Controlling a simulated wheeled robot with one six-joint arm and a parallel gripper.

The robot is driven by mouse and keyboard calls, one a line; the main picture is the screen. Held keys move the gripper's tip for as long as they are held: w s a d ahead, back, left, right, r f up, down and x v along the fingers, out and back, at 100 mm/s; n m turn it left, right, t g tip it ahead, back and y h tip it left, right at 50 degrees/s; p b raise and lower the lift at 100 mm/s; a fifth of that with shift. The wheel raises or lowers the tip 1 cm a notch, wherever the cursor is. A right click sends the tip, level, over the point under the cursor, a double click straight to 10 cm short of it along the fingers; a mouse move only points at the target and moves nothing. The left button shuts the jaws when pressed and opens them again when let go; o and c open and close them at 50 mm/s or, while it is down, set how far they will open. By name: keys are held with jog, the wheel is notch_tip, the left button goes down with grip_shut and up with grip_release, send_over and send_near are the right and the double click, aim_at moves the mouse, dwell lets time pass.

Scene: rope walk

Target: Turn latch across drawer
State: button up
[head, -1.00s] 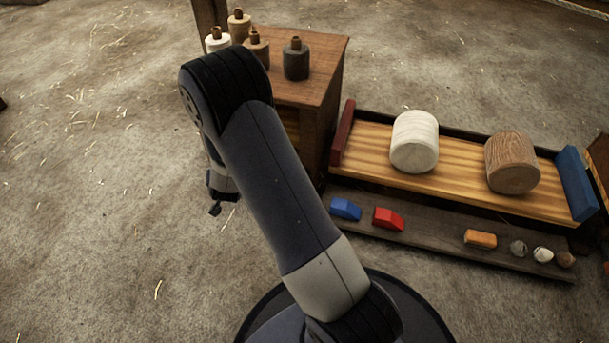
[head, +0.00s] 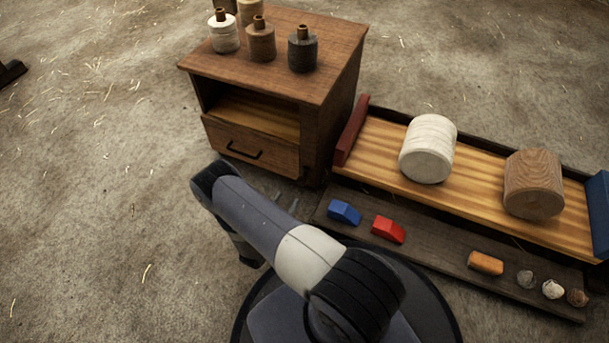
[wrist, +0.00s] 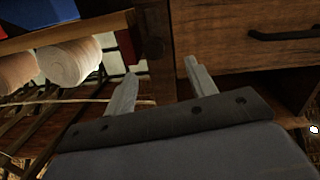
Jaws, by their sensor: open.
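The wooden cabinet (head: 333,115) has a drawer (head: 230,138) low in its front with a black bar handle (head: 246,153). The drawer looks shut. In the wrist view the drawer front (wrist: 225,40) fills the upper right, with its handle (wrist: 285,35) at the right edge. My gripper (wrist: 160,84) is open and empty, its two grey fingers apart near the cabinet's dark side post (wrist: 158,45). I cannot make out a latch in either view.
Several bobbins (head: 261,42) stand on the cabinet top. To the right is a wooden rack with a white roll (head: 428,150) and a brown roll (head: 533,186). A low plank holds a blue block (head: 344,212), a red block (head: 388,229) and an orange block (head: 485,263).

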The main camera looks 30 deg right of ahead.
aim_at(300, 183)
jog(key=b+x, duration=0.1)
jog(key=x, duration=0.2)
jog(key=b+x, duration=0.1)
jog(key=x, duration=0.3)
jog(key=s+b+x, duration=0.1)
jog(key=x, duration=0.2)
jog(key=shift+w+d, duration=0.3)
jog(key=shift+d, duration=0.3)
jog(key=shift+c, duration=0.2)
jog(key=c, duration=0.9)
